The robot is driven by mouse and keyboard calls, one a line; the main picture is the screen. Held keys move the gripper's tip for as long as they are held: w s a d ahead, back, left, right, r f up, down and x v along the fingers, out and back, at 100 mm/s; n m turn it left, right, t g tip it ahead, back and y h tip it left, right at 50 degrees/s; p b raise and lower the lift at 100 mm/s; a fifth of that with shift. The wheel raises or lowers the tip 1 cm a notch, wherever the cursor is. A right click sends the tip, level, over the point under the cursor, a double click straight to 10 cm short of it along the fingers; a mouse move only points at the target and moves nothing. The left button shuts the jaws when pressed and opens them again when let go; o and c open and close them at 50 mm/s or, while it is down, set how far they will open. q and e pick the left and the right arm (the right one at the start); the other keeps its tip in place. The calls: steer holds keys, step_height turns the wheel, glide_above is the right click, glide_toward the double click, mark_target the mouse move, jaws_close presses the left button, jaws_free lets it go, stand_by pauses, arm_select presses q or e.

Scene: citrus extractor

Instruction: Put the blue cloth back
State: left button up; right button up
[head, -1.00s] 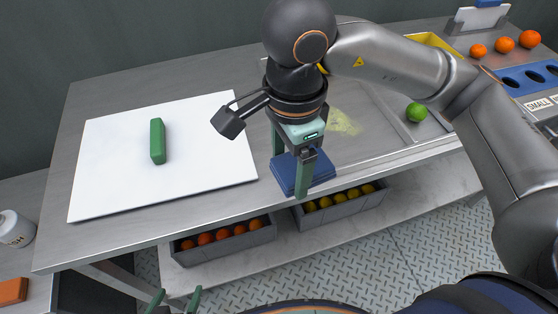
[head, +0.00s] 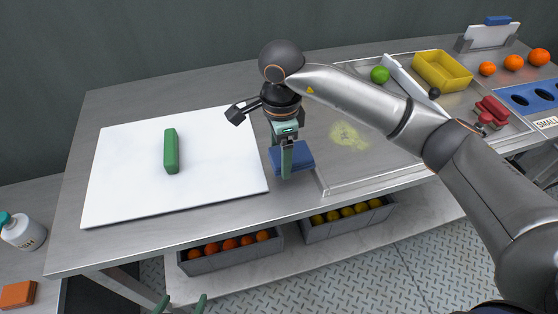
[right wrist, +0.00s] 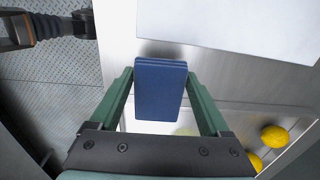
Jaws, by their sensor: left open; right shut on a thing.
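The blue cloth (head: 297,157), a folded flat pad, is at the worktop between the white board (head: 225,185) and the sunken steel tray. I cannot tell whether it touches the worktop. My right gripper (head: 286,168) points down over it, with its green fingers on either side, shut on it. The right wrist view shows the cloth (right wrist: 161,88) between the two fingers. My left gripper (head: 180,306) shows only its two green fingertips at the bottom edge, apart and empty, well away from the cloth.
A green block (head: 171,152) lies on the white board. The steel tray (head: 385,178) has a yellowish smear (head: 348,136), a green lime (head: 380,75) and a yellow container (head: 442,71). Crates of oranges (head: 230,250) and lemons (head: 346,218) stand on the shelf below.

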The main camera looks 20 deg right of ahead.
mark_target(279, 163)
steer(key=shift+w+f, duration=0.35)
steer(key=shift+f, duration=0.1)
step_height(279, 163, down, 3)
steer(key=shift+w+f+p, duration=0.1)
steer(key=shift+p, duration=0.25)
steer(key=shift+f, duration=0.25)
steer(key=o, duration=1.2)
steer(key=shift+r, duration=0.1)
steer(key=shift+r, duration=0.2)
step_height(279, 163, up, 12)
steer(key=shift+f+b, duration=0.1)
steer(key=shift+b, duration=0.4)
